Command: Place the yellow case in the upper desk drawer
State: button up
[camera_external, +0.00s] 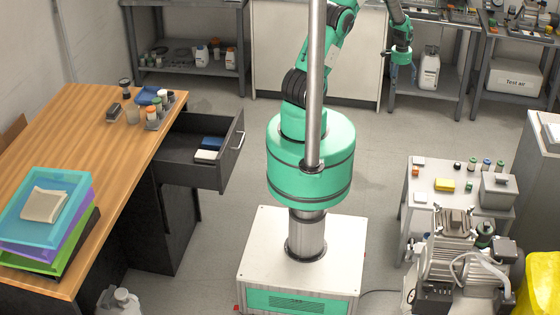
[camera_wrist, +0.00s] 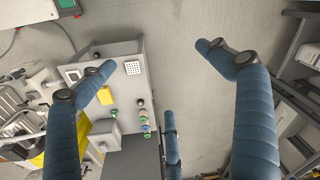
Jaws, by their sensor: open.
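The yellow case (camera_external: 444,185) lies on a small grey table (camera_external: 420,210) at the right of the external view. In the wrist view, the yellow case (camera_wrist: 106,95) is on the grey tabletop, left of centre. The upper desk drawer (camera_external: 233,150) is pulled out from the wooden desk (camera_external: 105,165) on the left, with blue and white items (camera_external: 209,149) inside. My gripper (camera_external: 403,74) hangs raised over the floor at the upper right, beyond the small table and apart from the case. In the wrist view, its blue fingers are spread and empty (camera_wrist: 155,58).
The small table also holds a grey box (camera_external: 498,190) and several small bottles (camera_external: 486,164). A compressor (camera_external: 460,255) stands in front of it. Shelving (camera_external: 450,40) with a white canister (camera_external: 429,68) is near my gripper. Floor between desk and my base is clear.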

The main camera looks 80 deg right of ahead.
jog(key=s+a+f+m, duration=0.2)
jog(key=s+a+f, duration=0.4)
jog(key=s, duration=0.2)
jog(key=s+a+f+m, duration=0.2)
jog(key=s+a+f, duration=0.4)
jog(key=s, duration=0.3)
jog(key=m+y, duration=0.1)
jog(key=m, duration=0.2)
send_over(440, 183)
notch_tip(440, 183, down, 12)
jog(key=shift+t, duration=0.3)
jog(key=shift+s+a, duration=0.1)
jog(key=shift+f+b, duration=0.8)
jog(key=shift+f, duration=3.4)
jog(key=shift+f+b, duration=0.7)
jog(key=shift+f, duration=1.9)
